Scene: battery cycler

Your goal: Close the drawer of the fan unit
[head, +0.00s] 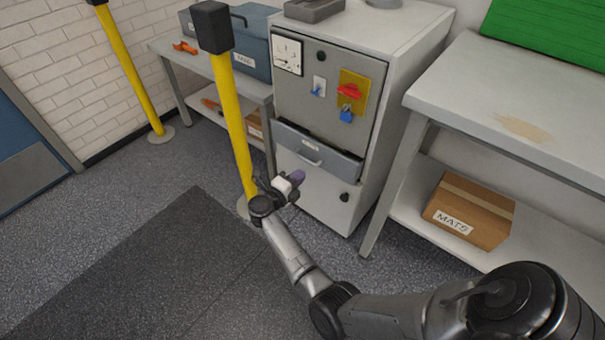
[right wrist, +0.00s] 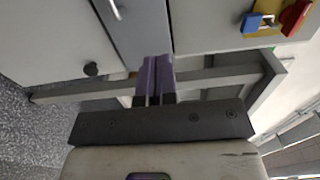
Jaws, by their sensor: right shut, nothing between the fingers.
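The fan unit (head: 290,95) is a grey cabinet with a gauge, a red switch and a blue padlock on its upper front. Its drawer (head: 345,164), with a pale bar handle (head: 308,159), stands a little out from the cabinet front, with a dark gap above it. In the right wrist view, the drawer front (right wrist: 140,32) appears turned sideways beyond the fingers. My right gripper (head: 298,176) has purple fingers, shut and empty, in front of and slightly below the drawer handle. The fingers also show in the right wrist view (right wrist: 155,82); I cannot tell any contact. My left gripper is out of view.
A yellow post (head: 236,125) stands close left of the unit and my right gripper. A grey workbench (head: 480,85) with a cardboard box (head: 468,212) on its shelf is at right. A dark mat (head: 150,270) and open floor lie in front.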

